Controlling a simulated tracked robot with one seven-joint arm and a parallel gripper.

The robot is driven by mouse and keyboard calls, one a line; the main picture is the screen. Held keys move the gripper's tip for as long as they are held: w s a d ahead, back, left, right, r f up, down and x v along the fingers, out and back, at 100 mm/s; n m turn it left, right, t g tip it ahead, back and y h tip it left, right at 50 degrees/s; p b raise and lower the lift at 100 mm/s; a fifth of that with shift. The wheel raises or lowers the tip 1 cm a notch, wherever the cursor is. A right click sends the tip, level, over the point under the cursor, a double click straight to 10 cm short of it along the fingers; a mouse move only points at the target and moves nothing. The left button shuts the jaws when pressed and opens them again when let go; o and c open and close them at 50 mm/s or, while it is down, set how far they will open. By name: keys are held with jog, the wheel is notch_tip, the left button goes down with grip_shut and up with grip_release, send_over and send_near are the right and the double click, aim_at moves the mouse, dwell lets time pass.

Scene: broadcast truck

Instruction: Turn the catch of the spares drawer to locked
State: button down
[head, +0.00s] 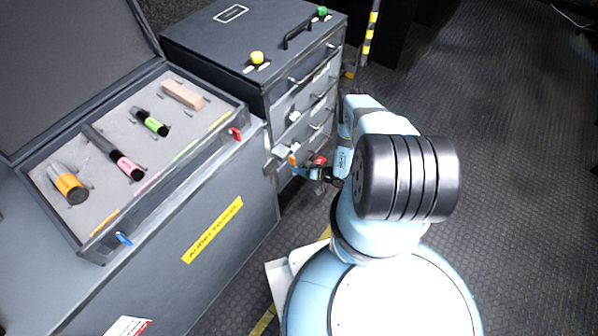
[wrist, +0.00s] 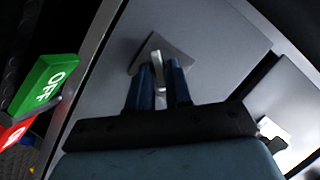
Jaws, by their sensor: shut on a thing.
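The catch (wrist: 157,59) is a small bright metal lever on a square plate (wrist: 147,50), set on a grey drawer front (wrist: 210,35) in the wrist view. My gripper (wrist: 160,72) has its two blue fingers on either side of the lever and is shut on it. In the head view my gripper (head: 302,172) is at the low front of the grey drawer cabinet (head: 215,75). There the catch is too small and covered to make out. No drawer label can be read, and the lock marks do not show.
A green OFF flag (wrist: 45,82) with a red part stands close left of my gripper in the wrist view. An open case (head: 75,235) with several tools lies on the counter at left. Dark floor (head: 510,190) is free at right.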

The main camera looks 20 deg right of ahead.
jog(key=shift+w+d, duration=0.15)
jog(key=c, duration=1.2)
grip_release()
jog(key=shift+c, duration=0.2)
jog(key=v, duration=1.3)
jog(key=shift+s+d, duration=0.25)
jog(key=shift+s, duration=0.05)
jog(key=shift+o, duration=0.3)
